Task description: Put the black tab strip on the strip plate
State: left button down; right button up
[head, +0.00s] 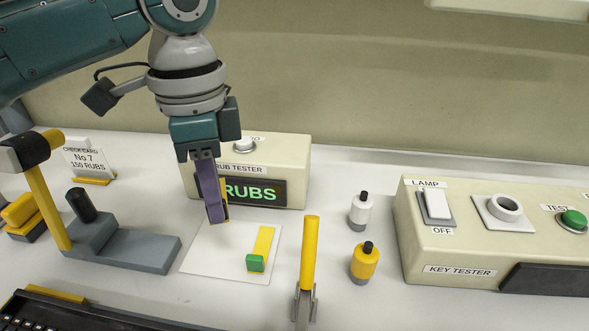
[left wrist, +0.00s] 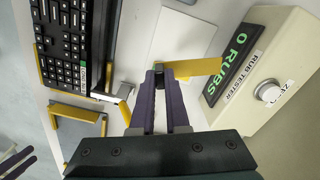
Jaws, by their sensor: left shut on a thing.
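My left gripper (head: 214,221), with purple fingers, is shut on the black tab strip, a yellow strip (left wrist: 195,67) with a black end (left wrist: 159,82) between the fingertips. In the head view the strip (head: 225,190) stands mostly behind the fingers. In the left wrist view it sticks out to the right of the fingertips. The white strip plate (head: 205,262) lies flat on the table, with a green-ended yellow strip (head: 260,247) on its right part. The gripper is at the plate's back left part; whether the held strip touches the plate I cannot tell.
The rub tester (head: 296,160) stands just behind the plate. A grey base with a black knob (head: 110,240) is to the left. A yellow stick (head: 310,255) in a grey clip and two small bottles (head: 364,262) stand right. The key tester (head: 480,235) is farther right.

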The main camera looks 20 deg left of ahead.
pick_arm(q)
notch_tip(320, 180, down, 6)
jog(key=shift+f+b, duration=0.15)
jog(key=shift+b, duration=0.35)
jog(key=shift+f+b, duration=0.5)
jog(key=shift+f, duration=1.4)
pick_arm(e)
jog(key=shift+d+f, duration=0.1)
jog(key=shift+f, duration=1.1)
